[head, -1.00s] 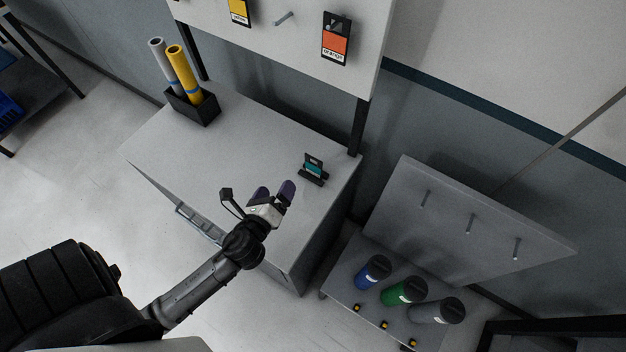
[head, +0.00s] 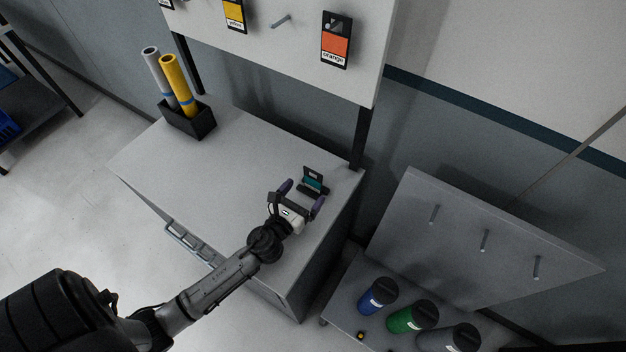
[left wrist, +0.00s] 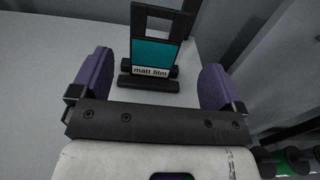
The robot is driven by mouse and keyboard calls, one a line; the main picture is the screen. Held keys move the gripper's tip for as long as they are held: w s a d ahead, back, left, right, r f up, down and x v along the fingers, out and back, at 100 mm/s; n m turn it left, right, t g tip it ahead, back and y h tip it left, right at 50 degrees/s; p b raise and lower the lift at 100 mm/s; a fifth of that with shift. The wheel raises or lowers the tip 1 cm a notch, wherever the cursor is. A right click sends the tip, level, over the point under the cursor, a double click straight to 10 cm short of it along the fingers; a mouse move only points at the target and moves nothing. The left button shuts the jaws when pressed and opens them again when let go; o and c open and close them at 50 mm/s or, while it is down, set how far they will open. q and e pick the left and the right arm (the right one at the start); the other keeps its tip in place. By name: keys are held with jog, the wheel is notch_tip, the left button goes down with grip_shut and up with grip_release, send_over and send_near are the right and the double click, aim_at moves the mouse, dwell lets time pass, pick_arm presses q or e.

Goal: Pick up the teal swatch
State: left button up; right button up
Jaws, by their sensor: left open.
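The teal swatch (head: 313,182) stands upright in a small black holder (head: 312,193) near the right end of the cabinet top. In the left wrist view the swatch (left wrist: 152,55) has a black frame, a teal panel and a white label reading "matt film". My left gripper (head: 302,193) is open and points at the swatch from the front. Its two purple fingers stand apart, one to each side of the swatch in the wrist view, with nothing between them that I can see gripped. My right gripper is not in view.
The grey cabinet top (head: 215,165) is mostly clear. A black box (head: 190,122) with a silver and a yellow roll stands at its far left. A pegboard with yellow and orange (head: 336,42) swatches hangs above. Lower right, a shelf holds blue, green and grey cylinders.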

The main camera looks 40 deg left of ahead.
aim_at(312, 180)
pick_arm(q)
jog(key=shift+w+a+f, duration=0.1)
jog(key=shift+w+a, duration=0.15)
jog(key=shift+w, duration=0.7)
jog(key=shift+w+a, duration=0.2)
jog(key=shift+w, duration=0.75)
jog(key=shift+w+a+f, duration=0.1)
jog(key=shift+w+a, duration=0.15)
jog(key=shift+w, duration=0.7)
jog(key=c, duration=1)
